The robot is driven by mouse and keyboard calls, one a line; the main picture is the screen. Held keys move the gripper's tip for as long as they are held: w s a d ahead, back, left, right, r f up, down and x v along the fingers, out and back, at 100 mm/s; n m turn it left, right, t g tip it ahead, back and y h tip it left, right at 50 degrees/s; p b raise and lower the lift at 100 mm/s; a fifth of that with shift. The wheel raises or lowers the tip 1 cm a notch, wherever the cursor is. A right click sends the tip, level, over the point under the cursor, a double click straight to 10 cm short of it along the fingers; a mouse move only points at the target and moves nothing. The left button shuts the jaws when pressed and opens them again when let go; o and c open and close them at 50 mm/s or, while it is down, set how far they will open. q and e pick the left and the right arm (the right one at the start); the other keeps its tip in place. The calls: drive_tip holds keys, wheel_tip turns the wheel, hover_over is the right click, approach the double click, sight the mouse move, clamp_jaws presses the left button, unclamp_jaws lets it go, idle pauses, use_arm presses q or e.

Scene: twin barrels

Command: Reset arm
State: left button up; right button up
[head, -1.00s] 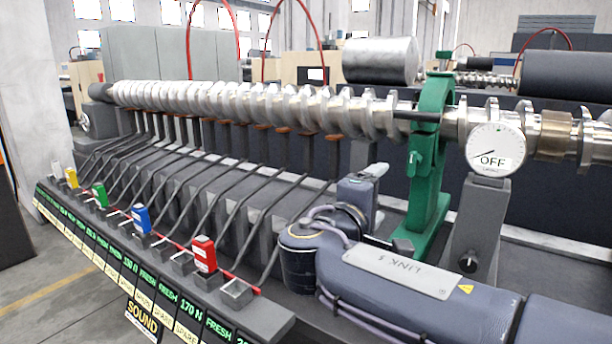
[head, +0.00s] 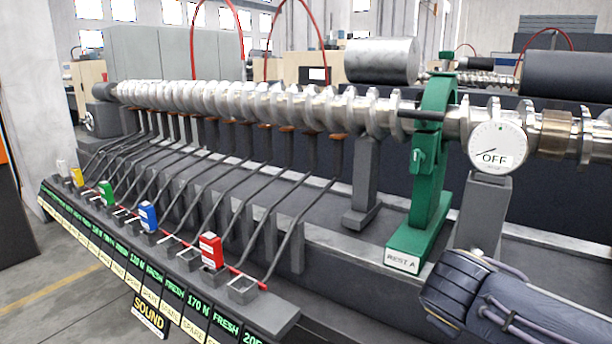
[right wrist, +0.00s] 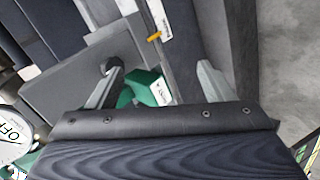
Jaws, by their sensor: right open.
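My right arm (head: 520,300) comes in at the lower right of the head view, and its gripper is outside that view. In the right wrist view, my right gripper (right wrist: 158,72) shows two grey fingers spread apart with nothing held between them. A green block with a white label (right wrist: 148,88) shows beyond and between the fingers; it looks like the foot of the green rest. My left gripper is not in view.
The green rest marked REST A (head: 425,190) stands left of the OFF dial (head: 497,146). A long lobed shaft (head: 250,100) runs across the machine above several bent rods. Coloured tags, including a red one (head: 211,251), line the front rail (head: 262,312).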

drive_tip(key=s+d+f+m+g+y, duration=0.2)
drive_tip(key=s+f+m+y, duration=0.15)
drive_tip(key=s+f, duration=0.5)
drive_tip(key=s+a+f+m+y, duration=0.4)
drive_tip(key=s+a+m+y, duration=0.25)
drive_tip(key=s, duration=0.55)
wheel_tip(320, 180, up, 15)
drive_tip(key=a+p, duration=0.1)
drive_tip(key=p, duration=1.3)
drive_tip(key=shift+w+f+n+p, duration=0.2)
drive_tip(key=shift+n+p, duration=0.1)
drive_tip(key=shift+n, duration=0.1)
drive_tip(key=shift+a+f, duration=0.1)
